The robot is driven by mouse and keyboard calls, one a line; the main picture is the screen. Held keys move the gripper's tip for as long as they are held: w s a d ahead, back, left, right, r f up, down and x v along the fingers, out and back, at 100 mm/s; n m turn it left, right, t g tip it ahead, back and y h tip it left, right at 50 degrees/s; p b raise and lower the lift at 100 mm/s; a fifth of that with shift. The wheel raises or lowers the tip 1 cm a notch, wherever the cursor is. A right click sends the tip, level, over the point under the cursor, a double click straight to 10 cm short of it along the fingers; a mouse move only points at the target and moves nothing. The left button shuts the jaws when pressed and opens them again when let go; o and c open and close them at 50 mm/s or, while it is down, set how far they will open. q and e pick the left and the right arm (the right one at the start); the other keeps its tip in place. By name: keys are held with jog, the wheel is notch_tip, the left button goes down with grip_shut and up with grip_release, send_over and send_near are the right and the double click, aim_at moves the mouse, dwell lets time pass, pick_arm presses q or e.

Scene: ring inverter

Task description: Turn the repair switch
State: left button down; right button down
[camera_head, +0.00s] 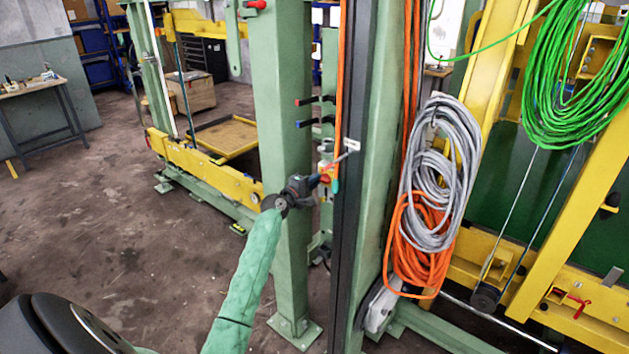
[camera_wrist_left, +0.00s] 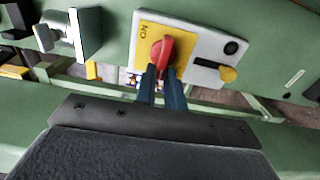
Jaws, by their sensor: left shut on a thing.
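The repair switch is a red knob (camera_wrist_left: 161,50) on a yellow plate (camera_wrist_left: 147,36), set in a light grey panel (camera_wrist_left: 195,48) on a green post. The plate's lettering appears upside down in the left wrist view. My left gripper (camera_wrist_left: 161,78) has its two dark fingers shut on the lower part of the red knob. In the head view my left gripper (camera_head: 325,179) reaches the switch between the green posts, where the knob is small and partly hidden. My right gripper is not in view.
A yellow knob (camera_wrist_left: 228,74) and a black round part (camera_wrist_left: 231,47) sit right of the switch. Green posts (camera_head: 280,100) stand close beside my left arm. Grey cable (camera_head: 440,160) and orange cable (camera_head: 415,245) hang to the right. Open floor (camera_head: 110,220) lies left.

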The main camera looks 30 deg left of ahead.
pick_arm(q)
jog(key=shift+a, duration=0.1)
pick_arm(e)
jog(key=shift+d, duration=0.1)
pick_arm(q)
jog(key=c, duration=1.5)
grip_release()
